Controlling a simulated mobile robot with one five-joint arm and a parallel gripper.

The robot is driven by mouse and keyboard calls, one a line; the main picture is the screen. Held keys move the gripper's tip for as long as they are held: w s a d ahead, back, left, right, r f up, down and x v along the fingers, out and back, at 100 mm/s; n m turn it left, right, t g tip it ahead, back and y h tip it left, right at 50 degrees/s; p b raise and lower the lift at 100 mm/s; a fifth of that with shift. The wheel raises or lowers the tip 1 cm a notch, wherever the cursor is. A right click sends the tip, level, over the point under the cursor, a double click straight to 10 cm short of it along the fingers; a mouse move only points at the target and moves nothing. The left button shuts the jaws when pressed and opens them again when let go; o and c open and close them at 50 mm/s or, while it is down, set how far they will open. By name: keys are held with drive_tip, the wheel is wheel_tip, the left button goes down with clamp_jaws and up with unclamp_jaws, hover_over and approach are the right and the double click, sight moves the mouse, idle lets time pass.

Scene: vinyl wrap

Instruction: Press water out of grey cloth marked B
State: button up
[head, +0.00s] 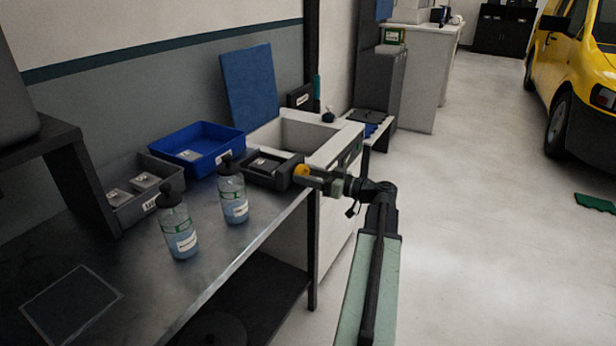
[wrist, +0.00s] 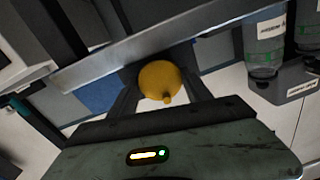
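My gripper (head: 308,175) is at the right edge of the bench, beside a dark grey tray (head: 282,182). A round yellow knob (wrist: 160,80) sits between my fingers in the wrist view, and they appear closed on its sides. The knob also shows at my fingertips in the head view (head: 302,170). Whether the knob joins the tray is unclear. A small grey piece (head: 262,163) lies in the tray. Grey folded pieces (head: 145,182) lie in a grey bin (head: 150,208), and another (head: 190,155) lies in a blue bin (head: 225,155). I cannot read a B on any.
Two spray bottles (head: 180,235) (head: 233,197) with blue liquid stand on the metal bench (head: 215,262). A sink (head: 308,133) and an upright blue board (head: 250,85) are behind the tray. Open floor (head: 480,240) lies to the right.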

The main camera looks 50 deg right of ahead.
drive_tip(key=m, duration=0.4)
drive_tip(key=shift+m+b, duration=0.35)
drive_tip(key=shift+m, duration=0.05)
drive_tip(key=o, duration=1.4)
drive_tip(key=shift+c, duration=0.2)
drive_tip(key=v, duration=0.7)
drive_tip(key=shift+s, duration=0.4)
drive_tip(key=shift+d+f, duration=0.1)
drive_tip(key=shift+d, duration=0.05)
